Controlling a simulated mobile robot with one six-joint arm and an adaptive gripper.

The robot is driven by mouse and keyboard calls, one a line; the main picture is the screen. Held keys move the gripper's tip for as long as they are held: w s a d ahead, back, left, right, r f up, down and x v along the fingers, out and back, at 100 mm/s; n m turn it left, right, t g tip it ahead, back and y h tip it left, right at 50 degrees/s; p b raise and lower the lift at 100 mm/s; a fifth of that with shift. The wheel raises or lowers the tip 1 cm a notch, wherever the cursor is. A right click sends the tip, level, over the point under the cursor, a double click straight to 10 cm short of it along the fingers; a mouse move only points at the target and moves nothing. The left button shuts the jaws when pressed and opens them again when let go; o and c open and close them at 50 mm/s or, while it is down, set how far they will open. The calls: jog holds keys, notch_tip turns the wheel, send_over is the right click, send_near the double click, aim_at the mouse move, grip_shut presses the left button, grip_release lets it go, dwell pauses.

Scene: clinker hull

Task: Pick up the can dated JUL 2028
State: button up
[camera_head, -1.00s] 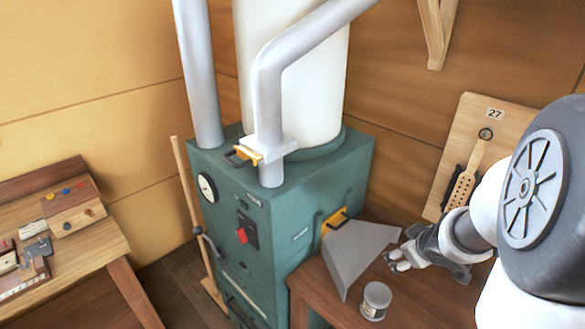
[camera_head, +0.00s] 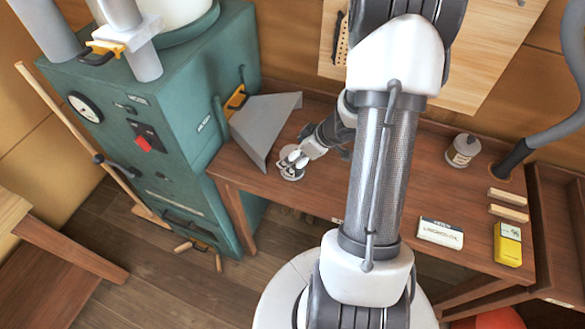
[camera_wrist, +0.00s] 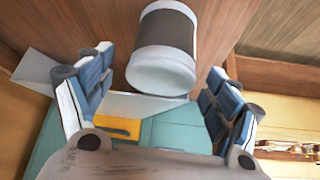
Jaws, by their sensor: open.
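A small can with white ends and a dark grey band (camera_wrist: 165,48) is in the wrist view, just ahead of and between my open fingers. No date can be read on its visible side. In the head view the same can (camera_head: 291,175) stands on the workbench near its left end, partly hidden by my gripper (camera_head: 290,160). In the wrist view my gripper (camera_wrist: 155,100) has one finger to each side of the can, with nothing held. A second light can (camera_head: 463,152) stands at the back right of the bench; its label is too small to read.
A grey sheet-metal hood (camera_head: 262,125) juts from the green machine (camera_head: 150,120) close left of the can. A white-and-green box (camera_head: 440,233), a yellow box (camera_head: 507,244) and wooden blocks (camera_head: 508,205) lie at the bench's right. The bench middle (camera_head: 310,195) looks clear.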

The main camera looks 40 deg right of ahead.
jog(key=shift+b+x, duration=2.1)
jog(key=shift+x, duration=1.1)
jog(key=shift+r, duration=0.15)
jog(key=shift+c, duration=0.4)
jog(key=c, duration=1.5)
